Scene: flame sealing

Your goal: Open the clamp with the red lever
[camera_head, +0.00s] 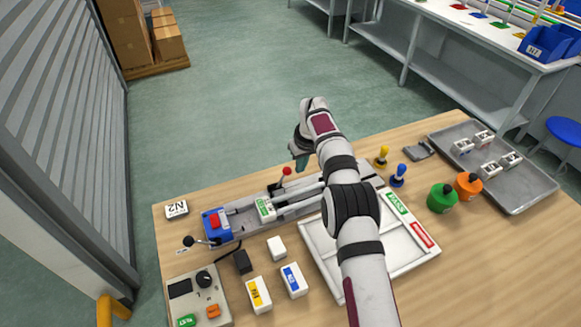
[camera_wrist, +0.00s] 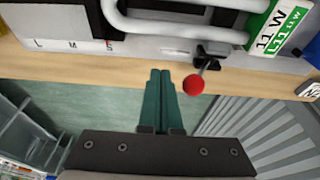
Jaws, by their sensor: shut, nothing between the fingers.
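The red lever ends in a red ball knob (camera_head: 286,171) on a thin stem. It stands up from the far side of the long grey fixture (camera_head: 300,205). In the wrist view the red knob (camera_wrist: 194,85) is just right of my fingertips, with a gap between. The small black clamp body (camera_wrist: 211,50) sits at the fixture's edge beside a white tube. My gripper (camera_head: 299,163) has green fingers and is behind and slightly right of the knob. In the wrist view its fingers (camera_wrist: 160,76) are together and empty. My arm hides part of the fixture.
A blue block with a red button (camera_head: 215,222) is at the fixture's left end. A white tray (camera_head: 320,262) lies in front. Yellow and blue knobs (camera_head: 398,175), green and orange jars (camera_head: 441,198) and a grey tray (camera_head: 535,190) are to the right. Beyond the far table edge is open floor.

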